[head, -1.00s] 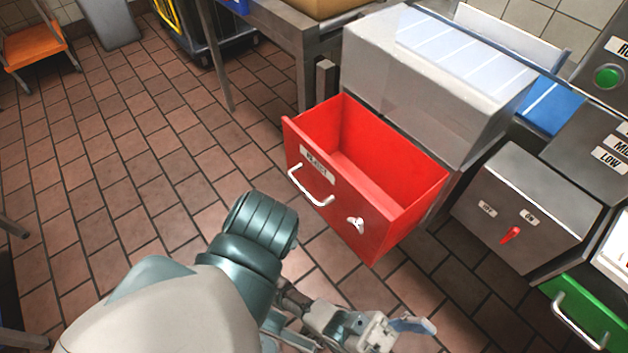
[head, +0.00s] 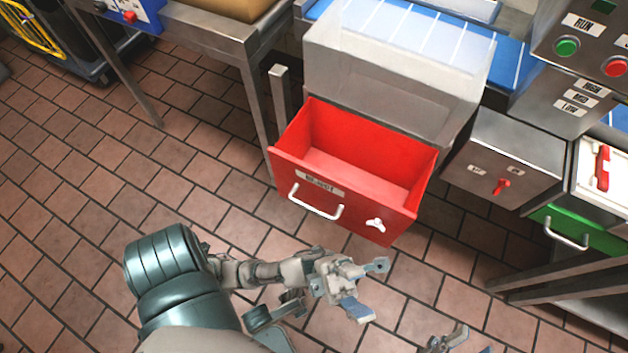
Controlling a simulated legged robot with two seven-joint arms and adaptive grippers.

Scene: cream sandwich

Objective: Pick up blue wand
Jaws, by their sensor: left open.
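I cannot make out a blue wand in the head view. My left gripper (head: 369,288) is open and empty. It hangs over the tiled floor, in front of and below the red drawer (head: 345,213). Its two fingers are spread apart and point right in the picture. Part of my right gripper (head: 459,342) shows at the bottom edge, most of it cut off by the frame.
The red drawer is pulled open and its visible inside is empty. A grey control box (head: 505,160) with a red switch and a green drawer (head: 570,232) stand to the right. A steel table (head: 215,28) is at the back left.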

